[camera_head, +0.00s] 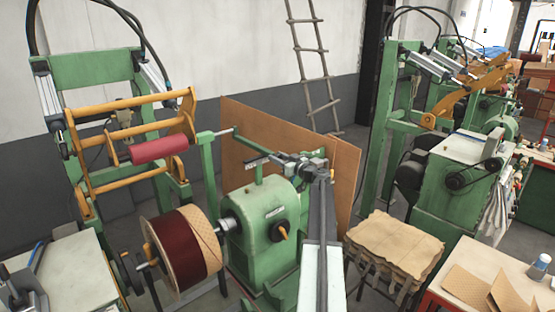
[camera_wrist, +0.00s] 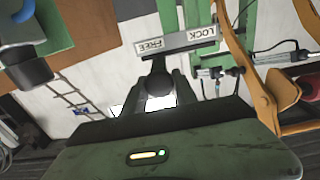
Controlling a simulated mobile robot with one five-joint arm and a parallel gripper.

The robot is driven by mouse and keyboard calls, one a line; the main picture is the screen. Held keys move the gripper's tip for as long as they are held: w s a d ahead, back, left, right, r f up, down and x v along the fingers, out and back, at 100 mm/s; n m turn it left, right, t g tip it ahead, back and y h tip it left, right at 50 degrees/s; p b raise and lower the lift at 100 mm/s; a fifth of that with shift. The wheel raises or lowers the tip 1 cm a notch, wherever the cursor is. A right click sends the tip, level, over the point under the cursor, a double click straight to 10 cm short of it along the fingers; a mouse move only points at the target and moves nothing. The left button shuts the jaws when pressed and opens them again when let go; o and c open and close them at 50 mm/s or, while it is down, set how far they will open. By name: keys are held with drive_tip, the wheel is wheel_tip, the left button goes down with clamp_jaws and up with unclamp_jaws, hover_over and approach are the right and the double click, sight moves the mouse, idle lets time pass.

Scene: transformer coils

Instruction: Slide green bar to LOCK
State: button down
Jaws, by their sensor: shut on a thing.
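In the wrist view a grey plate (camera_wrist: 176,43) carries the words LOCK and FREE, upside down, with LOCK on the right and FREE on the left. The green bar (camera_wrist: 169,16) shows as a narrow green strip beyond the plate, between the two words. My gripper (camera_wrist: 160,84) is shut just below the plate, with a dark round end between its fingers. The grip itself is partly hidden.
A large spool (camera_head: 188,250) of dark red wire stands left of the machine. A brown board (camera_head: 237,120) stands behind it. A yellow frame with a red roller (camera_head: 158,149) is at left. A cloth-covered stool (camera_head: 395,245) stands at right.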

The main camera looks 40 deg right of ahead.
drive_tip(key=a, duration=1)
drive_tip(key=shift+w, duration=0.35)
drive_tip(key=c, duration=1.4)
unclamp_jaws()
drive_tip(key=shift+f, duration=0.1)
drive_tip(key=o, duration=0.4)
drive_tip(key=shift+a, duration=0.1)
drive_tip(key=shift+d, duration=0.2)
drive_tip(key=shift+s, duration=0.1)
drive_tip(key=s, duration=0.7)
drive_tip(key=shift+s+a, duration=0.3)
drive_tip(key=shift+a, duration=0.05)
